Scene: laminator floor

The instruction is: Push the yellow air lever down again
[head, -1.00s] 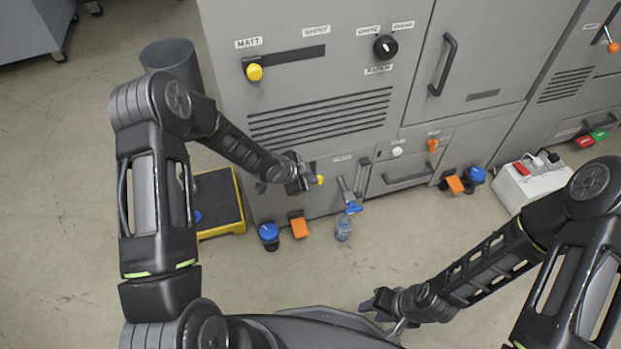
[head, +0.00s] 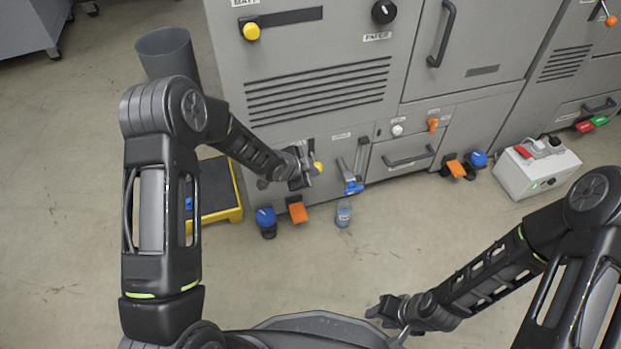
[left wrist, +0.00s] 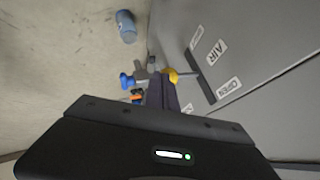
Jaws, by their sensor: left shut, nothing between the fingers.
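The yellow air lever's knob (head: 318,167) is low on the grey machine front. In the left wrist view the yellow knob (left wrist: 172,75) sticks out from a dark slot beside the AIR label (left wrist: 216,53). My left gripper (head: 308,168) is shut and empty, right at the knob's left in the head view. Its fingers (left wrist: 160,92) end close to the knob in the left wrist view; I cannot tell whether they touch it. The gripper hides part of the lever in the head view. My right gripper (head: 382,312) is low in the head view, away from the machine; its fingers are unclear.
A blue-handled lever (head: 353,187) is right of the air lever, with a bottle (head: 343,214) on the floor below. A blue pedal button (head: 266,218) and an orange pedal (head: 298,210) stand near the machine base. A yellow-edged platform (head: 226,214) is at left. Open floor lies in front.

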